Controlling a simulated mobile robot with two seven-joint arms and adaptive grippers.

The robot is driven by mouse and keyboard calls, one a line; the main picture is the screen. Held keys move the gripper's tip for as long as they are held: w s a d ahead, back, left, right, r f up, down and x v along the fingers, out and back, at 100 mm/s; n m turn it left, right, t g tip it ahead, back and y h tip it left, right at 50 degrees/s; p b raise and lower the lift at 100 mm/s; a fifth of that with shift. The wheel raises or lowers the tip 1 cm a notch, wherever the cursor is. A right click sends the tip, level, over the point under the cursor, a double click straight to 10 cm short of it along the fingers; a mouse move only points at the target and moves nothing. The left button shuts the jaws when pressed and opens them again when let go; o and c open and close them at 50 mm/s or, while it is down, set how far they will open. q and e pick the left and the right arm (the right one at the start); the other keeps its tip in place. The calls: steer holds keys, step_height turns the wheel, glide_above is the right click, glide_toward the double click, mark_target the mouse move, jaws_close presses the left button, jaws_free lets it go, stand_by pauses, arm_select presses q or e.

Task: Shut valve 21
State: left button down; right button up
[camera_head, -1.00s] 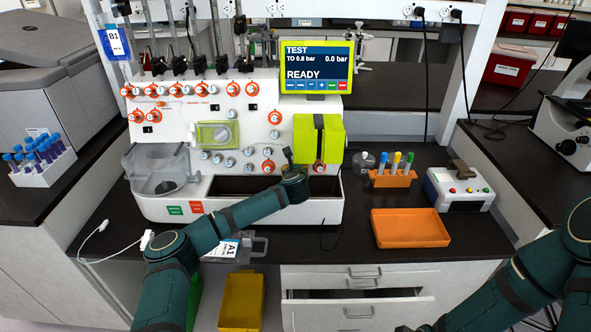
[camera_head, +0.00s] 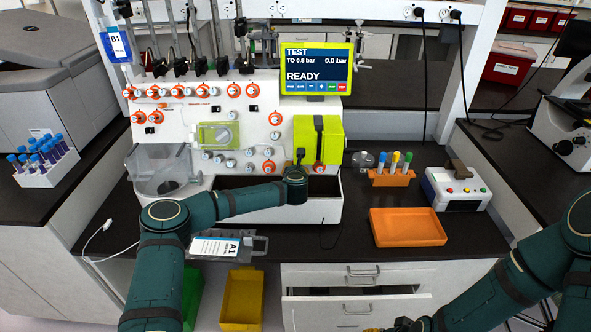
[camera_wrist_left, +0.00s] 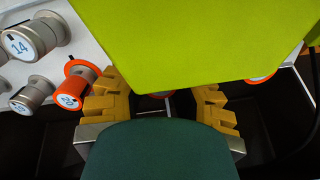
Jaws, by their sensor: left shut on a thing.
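My left gripper (camera_head: 299,157) is at the lower panel of the white cell processor (camera_head: 170,120), by the left edge of a lime green block (camera_head: 332,140). In the left wrist view its yellow fingers (camera_wrist_left: 160,100) close from both sides on a knob almost wholly hidden under the block. Its number cannot be read; its place, right of orange valve 20 (camera_wrist_left: 69,101), fits valve 21. Valve 20 also shows in the head view (camera_head: 268,167), left of my gripper. Another orange knob (camera_head: 319,167) is to the right. My right gripper is at the bottom edge, mostly cut off.
Grey valve 14 (camera_wrist_left: 18,44) and another grey knob (camera_wrist_left: 30,92) lie left of the fingers. The block closely overhangs my gripper. The screen (camera_head: 317,68) reads READY, 0.0 bar. An orange tray (camera_head: 408,228) and a tube rack (camera_head: 391,178) stand to the right.

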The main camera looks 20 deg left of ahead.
stand_by(0.3)
arm_select(q)
steer(key=c, duration=0.7)
jaws_free()
steer(key=shift+c, duration=0.2)
steer(key=shift+s, duration=0.1)
steer(key=v, duration=1.1)
steer(key=shift+s+r, duration=0.2)
steer(key=shift+s, duration=0.15)
